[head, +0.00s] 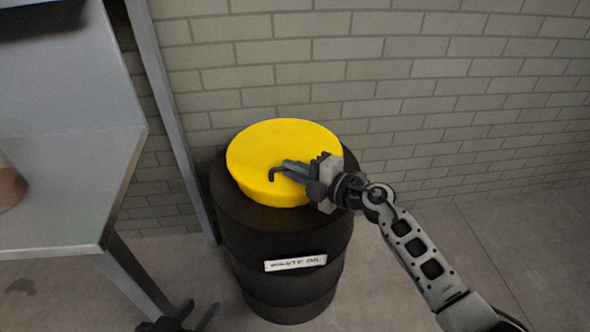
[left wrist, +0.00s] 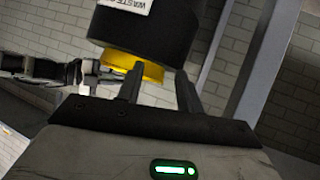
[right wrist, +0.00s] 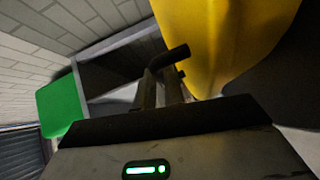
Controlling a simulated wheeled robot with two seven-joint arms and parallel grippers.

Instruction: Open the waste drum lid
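The waste drum (head: 285,245) is black with a white label and stands upright against the brick wall. Its round yellow lid (head: 265,140) lies on top of the drum. A dark bent handle (head: 272,174) shows at the lid; it is also at the fingertips in the right wrist view (right wrist: 172,56). My right gripper (head: 285,171) is over the lid, its fingers close together around the handle; the exact contact is partly hidden. My left gripper (left wrist: 158,85) is open and empty, low in front of the drum, at the head view's bottom edge (head: 190,322).
A grey metal table (head: 70,185) stands at the left, with a grey post (head: 170,110) between it and the drum. A green object (right wrist: 60,105) shows in the right wrist view. The floor to the right of the drum is clear.

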